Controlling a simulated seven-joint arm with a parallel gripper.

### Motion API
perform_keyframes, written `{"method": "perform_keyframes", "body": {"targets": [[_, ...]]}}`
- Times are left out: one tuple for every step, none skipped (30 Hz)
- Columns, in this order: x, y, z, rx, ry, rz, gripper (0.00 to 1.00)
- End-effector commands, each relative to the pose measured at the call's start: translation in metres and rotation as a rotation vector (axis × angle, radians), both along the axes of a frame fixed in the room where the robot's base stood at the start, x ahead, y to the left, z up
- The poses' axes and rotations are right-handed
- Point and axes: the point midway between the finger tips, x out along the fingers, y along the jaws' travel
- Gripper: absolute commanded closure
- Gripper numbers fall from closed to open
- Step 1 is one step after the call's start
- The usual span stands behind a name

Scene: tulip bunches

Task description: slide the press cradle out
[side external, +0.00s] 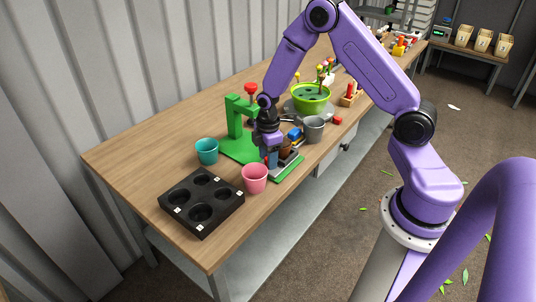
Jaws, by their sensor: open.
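A green press (236,118) with a red knob on top stands on a green base plate near the middle of the bench. My gripper (270,163) points down over the front of the press, close to the cradle. It is open. Its fingertips are small and partly lost against the parts behind, so I cannot tell whether they touch the cradle. Some small dark and brown parts sit just right of the fingers.
A teal cup (207,151) stands left of the press and a pink cup (255,179) close in front. A black tray (200,202) with round wells lies front left. The bench's left end (120,158) is clear.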

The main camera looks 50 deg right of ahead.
Motion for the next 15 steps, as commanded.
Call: {"method": "perform_keyframes", "body": {"targets": [[0.000,0.000,0.001,0.000,-0.001,0.000,0.50],[0.001,0.000,0.002,0.000,-0.001,0.000,0.50],[0.001,0.000,0.004,0.000,-0.002,0.000,0.50],[0.001,0.000,0.006,0.000,-0.004,-0.001,0.50],[0.001,0.000,0.008,0.000,-0.004,-0.001,0.50],[0.001,0.000,0.012,0.000,-0.004,-0.001,0.50],[0.002,0.000,0.016,0.000,-0.004,-0.001,0.50],[0.002,0.000,0.020,0.001,-0.005,-0.001,0.50],[0.001,0.000,0.026,0.001,-0.006,-0.001,0.50],[0.001,0.000,0.031,0.001,-0.005,0.000,0.50],[0.002,0.000,0.037,0.001,-0.006,0.000,0.50],[0.002,0.000,0.044,0.001,-0.006,0.000,0.50],[0.002,0.000,0.050,0.001,-0.007,0.000,0.50],[0.002,0.000,0.055,0.001,-0.006,-0.001,0.50],[0.001,0.000,0.062,0.001,-0.007,0.000,0.50]]}}
